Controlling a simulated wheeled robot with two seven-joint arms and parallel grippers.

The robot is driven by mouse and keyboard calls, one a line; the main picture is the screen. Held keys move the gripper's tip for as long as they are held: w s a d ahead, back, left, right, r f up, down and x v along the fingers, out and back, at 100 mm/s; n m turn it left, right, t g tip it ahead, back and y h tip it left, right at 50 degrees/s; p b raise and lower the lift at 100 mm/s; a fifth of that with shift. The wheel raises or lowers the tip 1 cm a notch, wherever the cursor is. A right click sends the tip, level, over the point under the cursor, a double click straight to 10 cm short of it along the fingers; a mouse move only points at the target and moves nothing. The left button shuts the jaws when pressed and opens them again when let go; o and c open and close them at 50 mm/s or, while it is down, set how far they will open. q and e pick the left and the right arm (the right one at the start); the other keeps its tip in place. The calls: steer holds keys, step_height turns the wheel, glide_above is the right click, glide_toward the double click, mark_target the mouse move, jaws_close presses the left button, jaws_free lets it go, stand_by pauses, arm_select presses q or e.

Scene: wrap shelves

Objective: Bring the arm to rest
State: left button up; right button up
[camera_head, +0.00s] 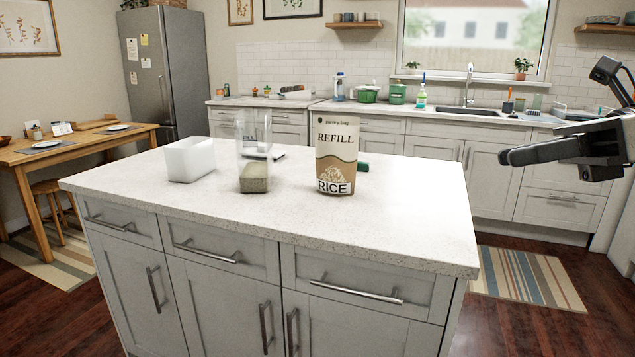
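My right arm comes in from the right edge of the head view. Its dark gripper (545,152) is raised to the right of the island and points left, with nothing seen in it. Its finger gap does not show clearly. My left gripper is not in view. On the island stand a brown and white rice refill bag (336,152), upright, and a clear tall container (254,150) with some grain-like content at its bottom. A white open bin (190,159) stands to their left. My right gripper is well apart from all of these.
The island top (410,215) is clear at the front and right. A dark green item (363,166) lies partly behind the bag. The back counter (400,110) holds green pots, a spray bottle and a sink. A wooden table (70,143) stands left.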

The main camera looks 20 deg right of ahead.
steer(key=w+a+f+m+t+h+p, duration=0.1)
steer(key=w+a+f+m+t+h, duration=0.2)
steer(key=f+m, duration=0.55)
steer(key=w+a+f+m+t+p, duration=0.25)
steer(key=f+m+t, duration=0.3)
steer(key=m, duration=0.55)
steer(key=w+a+f+m+t+h+p, duration=0.1)
steer(key=w+a+f+m+t+h, duration=0.2)
steer(key=f+m, duration=0.5)
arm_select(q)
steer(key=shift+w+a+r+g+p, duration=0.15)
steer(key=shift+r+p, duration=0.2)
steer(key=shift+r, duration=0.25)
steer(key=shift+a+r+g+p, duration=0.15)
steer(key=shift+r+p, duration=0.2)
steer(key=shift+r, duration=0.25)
arm_select(e)
steer(key=s+a+f+m+g+h, duration=0.3)
steer(key=s+a+f+m+g, duration=0.5)
steer(key=s+a+f+m, duration=0.7)
step_height(320, 180, down, 4)
steer(key=shift+a+r, duration=0.15)
steer(key=shift+a, duration=0.2)
